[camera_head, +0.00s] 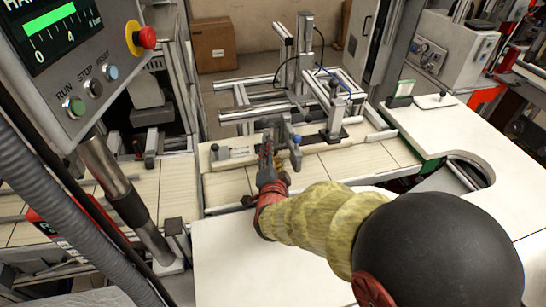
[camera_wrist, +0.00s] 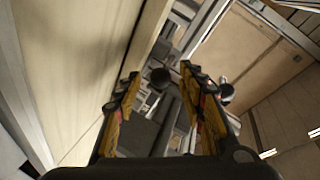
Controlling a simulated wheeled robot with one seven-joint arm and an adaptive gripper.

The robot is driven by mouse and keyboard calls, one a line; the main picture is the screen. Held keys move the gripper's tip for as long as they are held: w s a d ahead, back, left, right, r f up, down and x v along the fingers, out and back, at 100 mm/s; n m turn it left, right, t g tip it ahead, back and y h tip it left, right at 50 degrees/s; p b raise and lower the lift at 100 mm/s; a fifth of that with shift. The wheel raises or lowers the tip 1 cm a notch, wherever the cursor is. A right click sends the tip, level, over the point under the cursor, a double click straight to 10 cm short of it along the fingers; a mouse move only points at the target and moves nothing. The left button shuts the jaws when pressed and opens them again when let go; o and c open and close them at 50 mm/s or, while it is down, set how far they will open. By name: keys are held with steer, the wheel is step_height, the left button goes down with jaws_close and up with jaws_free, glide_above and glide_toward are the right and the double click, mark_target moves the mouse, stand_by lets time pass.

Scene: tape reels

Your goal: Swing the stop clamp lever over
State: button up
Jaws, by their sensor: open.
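My gripper (camera_head: 276,148) reaches over the pale slatted conveyor (camera_head: 356,162), its fingers at a grey fixture on the conveyor's rail. In the wrist view my gripper (camera_wrist: 159,73) is open, with a finger on each side. A round black knob (camera_wrist: 160,78) shows between the fingertips, above dark grey clamp parts (camera_wrist: 146,132). It looks like the lever's knob, but I cannot tell whether a finger touches it. A second dark knob (camera_wrist: 226,92) lies right of the right finger. In the head view a blue-grey knob (camera_head: 297,139) stands just right of my fingers; the lever's arm is mostly hidden.
An upright post on a black base (camera_head: 333,131) stands right of my gripper. A metal frame (camera_head: 300,72) rises behind. A control box with a red button (camera_head: 147,37) is at the left. The white worktop (camera_head: 225,262) in front is clear. A cardboard box (camera_head: 214,45) sits behind.

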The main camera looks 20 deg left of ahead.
steer(key=shift+w+a+f, duration=0.15)
steer(key=shift+w+a, duration=0.1)
steer(key=shift+w, duration=0.3)
steer(key=c, duration=0.3)
jaws_close()
stand_by(0.3)
